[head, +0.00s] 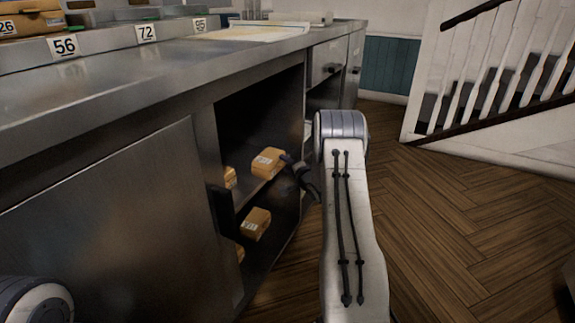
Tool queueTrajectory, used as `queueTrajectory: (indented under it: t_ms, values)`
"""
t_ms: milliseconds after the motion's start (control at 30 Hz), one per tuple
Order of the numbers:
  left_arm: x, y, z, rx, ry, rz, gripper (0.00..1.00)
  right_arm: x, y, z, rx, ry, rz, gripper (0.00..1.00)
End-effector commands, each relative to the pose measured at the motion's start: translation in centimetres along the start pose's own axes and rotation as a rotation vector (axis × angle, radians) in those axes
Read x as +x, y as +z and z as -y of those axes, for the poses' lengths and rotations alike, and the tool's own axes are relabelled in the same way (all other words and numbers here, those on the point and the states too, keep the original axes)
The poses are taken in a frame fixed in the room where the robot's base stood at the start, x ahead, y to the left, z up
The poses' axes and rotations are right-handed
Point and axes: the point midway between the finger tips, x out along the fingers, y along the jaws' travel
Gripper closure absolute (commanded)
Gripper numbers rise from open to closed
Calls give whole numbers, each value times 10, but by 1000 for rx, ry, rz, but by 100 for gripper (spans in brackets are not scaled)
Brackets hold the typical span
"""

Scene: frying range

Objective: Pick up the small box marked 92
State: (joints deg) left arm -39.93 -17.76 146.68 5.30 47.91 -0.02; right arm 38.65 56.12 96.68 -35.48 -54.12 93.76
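Small brown boxes with white labels sit in the open cabinet under the counter. One box (268,162) is on the upper shelf, with another box (230,178) partly hidden to its left. A further box (256,223) is on the lower level, with part of one more (240,253) beside it. The labels are too small to read, so I cannot tell which is 92. My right gripper (291,163) is at the right side of the front upper box, touching or nearly touching it. Its finger opening is hidden. My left gripper is out of view.
The steel counter (150,80) runs above the cabinet, with tags 56 (65,46), 72 (146,33) and 95 (200,24) along it. A closed steel panel (110,230) is left of the opening. Wooden floor (460,220) is clear at right, before a staircase (500,80).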

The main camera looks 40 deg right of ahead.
Motion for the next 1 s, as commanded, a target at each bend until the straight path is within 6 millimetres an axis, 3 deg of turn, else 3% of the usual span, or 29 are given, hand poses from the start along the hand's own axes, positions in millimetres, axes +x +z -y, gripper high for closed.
queueTrajectory:
  t_ms: [367, 800, 1000]
  values:
    - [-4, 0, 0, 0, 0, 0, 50, -8, -4, 2, 1, -2, -5, 53]
    - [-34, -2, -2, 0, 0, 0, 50, -88, -4, 2, 3, 1, -5, 53]
    - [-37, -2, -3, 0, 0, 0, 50, -104, -3, 1, 1, -1, -4, 53]
